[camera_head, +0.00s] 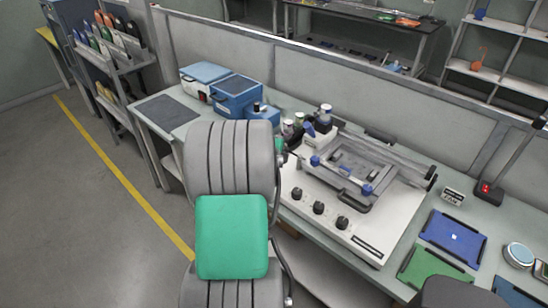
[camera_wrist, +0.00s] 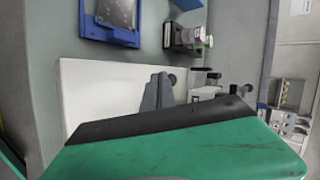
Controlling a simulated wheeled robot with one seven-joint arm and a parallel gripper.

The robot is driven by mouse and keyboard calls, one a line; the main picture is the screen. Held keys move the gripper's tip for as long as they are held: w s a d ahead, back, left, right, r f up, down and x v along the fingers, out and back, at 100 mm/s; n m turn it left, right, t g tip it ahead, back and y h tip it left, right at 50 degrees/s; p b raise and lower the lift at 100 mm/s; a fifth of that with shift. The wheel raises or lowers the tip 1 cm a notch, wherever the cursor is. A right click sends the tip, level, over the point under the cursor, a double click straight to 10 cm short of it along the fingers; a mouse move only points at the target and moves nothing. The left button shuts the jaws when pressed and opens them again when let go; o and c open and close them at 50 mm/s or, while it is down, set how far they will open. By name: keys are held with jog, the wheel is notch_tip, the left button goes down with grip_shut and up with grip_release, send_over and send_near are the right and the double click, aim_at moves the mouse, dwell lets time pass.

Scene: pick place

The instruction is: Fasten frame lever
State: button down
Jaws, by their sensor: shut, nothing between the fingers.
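The white machine (camera_head: 372,235) stands on the bench in the head view, with a grey frame (camera_head: 385,158) on its top. A lever bar (camera_head: 342,174) with blue ends lies across the front of the frame; I cannot tell whether it is fastened. My grey and green arm covers the machine's left side, and my gripper is hidden in the head view. In the wrist view my gripper (camera_wrist: 158,90) shows as grey fingers close together, shut and empty, in front of a white surface (camera_wrist: 95,95). No contact with the lever is visible.
Bottles (camera_head: 326,114) stand behind the machine at left. A blue box (camera_head: 236,95) is farther left. A blue tray (camera_head: 453,238) and a green tray (camera_head: 432,270) lie at right. A low partition (camera_head: 400,85) runs behind the bench. The floor at left is clear.

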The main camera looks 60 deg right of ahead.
jog(key=shift+s+d+b, duration=0.15)
jog(key=shift+s+b, duration=0.15)
jog(key=shift+s, duration=0.3)
jog(key=a, duration=0.1)
jog(key=w+a+b, duration=0.1)
jog(key=a+f+b, duration=0.1)
jog(key=a, duration=0.1)
jog(key=shift+w+a, duration=0.1)
jog(key=shift+w, duration=0.3)
jog(key=w+a+r+b, duration=0.1)
jog(key=w+a+r, duration=0.1)
jog(key=a+r, duration=0.4)
jog(key=shift+w+a, duration=0.25)
jog(key=shift+a, duration=0.3)
jog(key=shift+r, duration=0.1)
